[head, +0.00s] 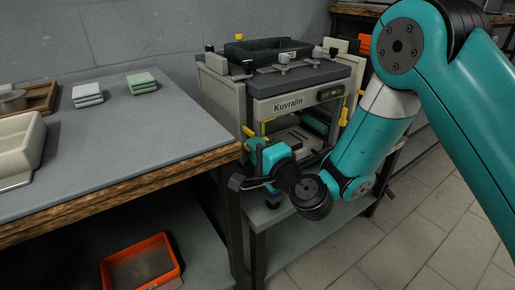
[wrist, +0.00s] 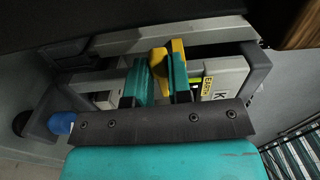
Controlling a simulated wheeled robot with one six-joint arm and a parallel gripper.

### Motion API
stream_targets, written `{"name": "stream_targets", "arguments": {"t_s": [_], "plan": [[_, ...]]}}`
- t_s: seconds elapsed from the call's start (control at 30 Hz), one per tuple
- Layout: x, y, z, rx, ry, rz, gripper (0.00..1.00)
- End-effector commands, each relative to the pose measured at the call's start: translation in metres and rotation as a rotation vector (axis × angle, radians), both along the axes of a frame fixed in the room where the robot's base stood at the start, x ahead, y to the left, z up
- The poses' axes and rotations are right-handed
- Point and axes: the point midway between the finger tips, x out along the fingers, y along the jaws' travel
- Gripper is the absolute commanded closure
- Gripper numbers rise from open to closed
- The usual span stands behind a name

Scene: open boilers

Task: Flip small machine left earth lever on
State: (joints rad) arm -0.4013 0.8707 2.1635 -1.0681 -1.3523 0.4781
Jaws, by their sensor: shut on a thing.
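The small machine (head: 290,90), grey and marked "Kuvralin", stands on a low stand beside the workbench. Its left earth lever (head: 249,131) is yellow and sits at the machine's front left, near a yellow label (head: 268,119). In the wrist view, the yellow lever (wrist: 159,60) lies between the teal fingers of my gripper (wrist: 163,72), which is shut on it. A yellow "EARTH" label (wrist: 207,87) is just right of the fingers. In the head view, my gripper (head: 254,148) is at the lever, and my wrist partly hides the machine's lower front.
Another yellow lever (head: 344,116) is on the machine's right side. The workbench (head: 130,140) on the left has its wooden edge close to my gripper. An orange tray (head: 141,264) lies below it. Tiled floor (head: 425,235) is clear at right.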

Motion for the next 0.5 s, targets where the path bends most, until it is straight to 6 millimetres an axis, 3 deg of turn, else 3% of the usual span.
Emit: {"name": "stream_targets", "arguments": {"t_s": [0.5], "plan": [[-0.0021, 0.0024, 0.0008, 0.042, 0.034, 0.009, 1.0]]}}
